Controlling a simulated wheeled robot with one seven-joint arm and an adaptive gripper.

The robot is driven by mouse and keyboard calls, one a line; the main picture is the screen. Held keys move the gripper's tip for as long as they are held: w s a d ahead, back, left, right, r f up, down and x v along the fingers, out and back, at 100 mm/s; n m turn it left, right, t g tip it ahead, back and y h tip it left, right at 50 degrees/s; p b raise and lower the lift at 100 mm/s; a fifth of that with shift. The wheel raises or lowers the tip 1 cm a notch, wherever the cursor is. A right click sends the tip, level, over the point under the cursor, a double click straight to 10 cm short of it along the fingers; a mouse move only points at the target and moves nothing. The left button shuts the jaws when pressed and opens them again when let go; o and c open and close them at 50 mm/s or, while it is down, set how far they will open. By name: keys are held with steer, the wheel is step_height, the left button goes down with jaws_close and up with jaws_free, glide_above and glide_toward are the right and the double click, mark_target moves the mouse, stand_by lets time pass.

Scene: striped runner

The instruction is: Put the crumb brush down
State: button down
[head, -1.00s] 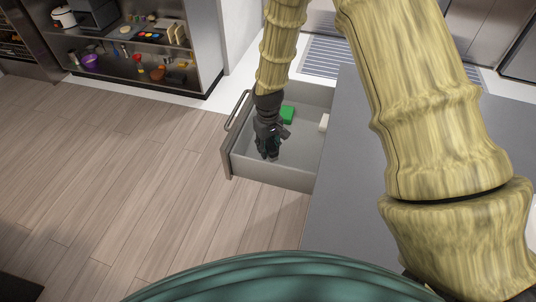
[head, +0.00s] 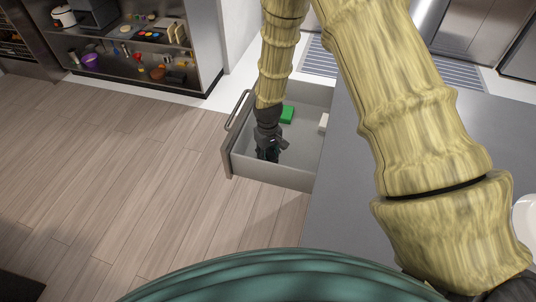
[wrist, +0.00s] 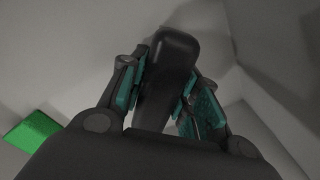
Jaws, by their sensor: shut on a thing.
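The crumb brush (wrist: 172,55) is a dark, rounded-end piece between the teal-padded fingers in the wrist view. My gripper (wrist: 160,100) is shut on it. In the head view my gripper (head: 268,152) points down inside the open grey drawer (head: 285,176), near its left end. The brush cannot be told apart from the dark fingers there. Whether it touches the drawer floor is not clear.
A green block (head: 287,114) lies farther back in the drawer, and a white thing (head: 323,122) lies at its right. A grey counter (head: 345,190) borders the drawer on the right. Open wooden floor (head: 120,180) lies left, and shelves (head: 140,55) stand behind.

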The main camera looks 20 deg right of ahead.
mark_target(268, 151)
steer(key=c, duration=1.1)
jaws_free()
steer(key=shift+o, duration=0.2)
steer(key=shift+r+b, duration=1.15)
steer(key=shift+r, duration=4.95)
